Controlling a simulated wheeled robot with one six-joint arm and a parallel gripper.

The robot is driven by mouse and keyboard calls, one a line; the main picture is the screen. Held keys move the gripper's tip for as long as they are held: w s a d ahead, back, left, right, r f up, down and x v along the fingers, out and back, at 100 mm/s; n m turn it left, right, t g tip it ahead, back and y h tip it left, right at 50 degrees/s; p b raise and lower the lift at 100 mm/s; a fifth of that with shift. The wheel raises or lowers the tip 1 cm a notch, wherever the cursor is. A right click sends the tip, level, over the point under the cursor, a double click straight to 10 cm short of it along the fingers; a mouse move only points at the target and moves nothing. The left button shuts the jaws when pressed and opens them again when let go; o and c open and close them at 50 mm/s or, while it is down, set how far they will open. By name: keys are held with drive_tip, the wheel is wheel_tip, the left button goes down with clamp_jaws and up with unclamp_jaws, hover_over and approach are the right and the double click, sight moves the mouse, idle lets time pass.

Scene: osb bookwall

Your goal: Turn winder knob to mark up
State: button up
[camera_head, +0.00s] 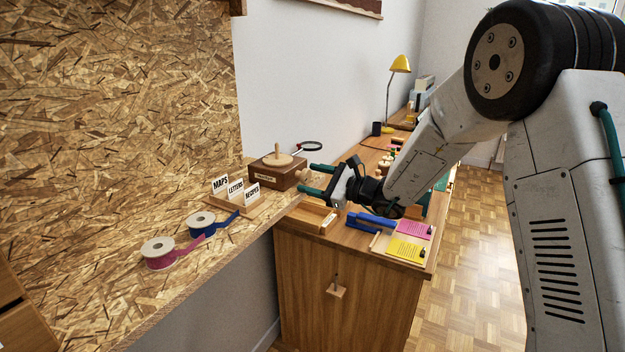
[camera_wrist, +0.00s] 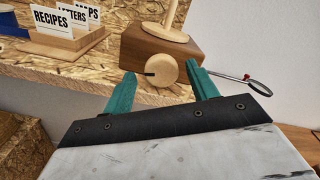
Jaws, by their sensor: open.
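The winder is a dark brown wooden box (camera_head: 270,179) with a pale round disc and peg on top, standing on the shelf end. In the wrist view the box (camera_wrist: 150,46) shows its side with a pale round knob (camera_wrist: 163,70). A dark mark on the knob runs from near its middle to its left edge in that view. My gripper (camera_wrist: 161,69) is open, with one green finger on each side of the knob. I cannot tell whether either finger touches it. In the head view my gripper (camera_head: 305,177) is at the box's right side.
A card holder (camera_head: 238,207) with labelled cards stands left of the box. A blue tape roll (camera_head: 201,223) and a pink one (camera_head: 158,252) lie on the board. A magnifier (camera_head: 310,146) is behind the box. A blue stapler (camera_head: 371,222) and a yellow lamp (camera_head: 399,64) are on the desk.

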drive_tip(key=v, duration=0.7)
drive_tip(key=shift+s+d, duration=0.1)
drive_tip(key=shift+s, duration=0.05)
